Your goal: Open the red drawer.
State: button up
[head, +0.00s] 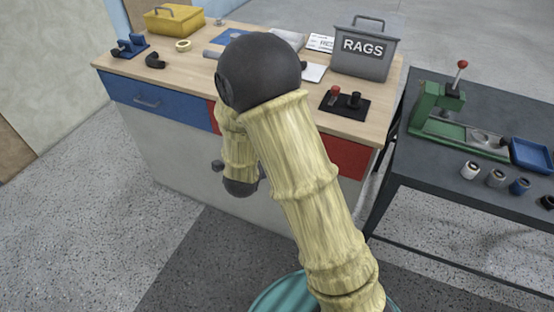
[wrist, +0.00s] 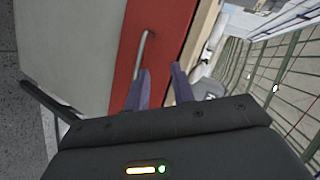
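The red drawer (head: 345,158) is in the right half of the wooden-topped workbench (head: 190,75). In the head view my arm covers most of its front, and its handle is hidden. The visible part of the front looks flush with the bench. In the wrist view the red drawer front (wrist: 168,35) runs up the middle, with a grey bar handle (wrist: 143,52) on it. My gripper (wrist: 161,78) has two purple fingers standing apart with nothing between them. The left finger's tip is close to the handle's lower end; whether it touches cannot be told.
A blue drawer (head: 160,102) with a grey handle is left of the red one. A grey RAGS bin (head: 364,50), a yellow toolbox (head: 172,20) and small parts stand on the bench. A dark table (head: 430,175) with a green press (head: 440,105) stands close on the right. Floor is clear at left.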

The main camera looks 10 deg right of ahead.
jog(key=s+a+f+m+t+h+b, duration=0.2)
jog(key=s+f+m+t+h+b, duration=0.2)
jog(key=f+m+h+b, duration=0.3)
notch_tip(320, 180, down, 6)
jog(key=m+b, duration=0.1)
jog(key=b, duration=0.4)
jog(key=shift+s+f+h, duration=0.2)
jog(key=shift+h, duration=0.1)
jog(key=x, duration=1.7)
jog(key=shift+w, duration=0.25)
grip_shut()
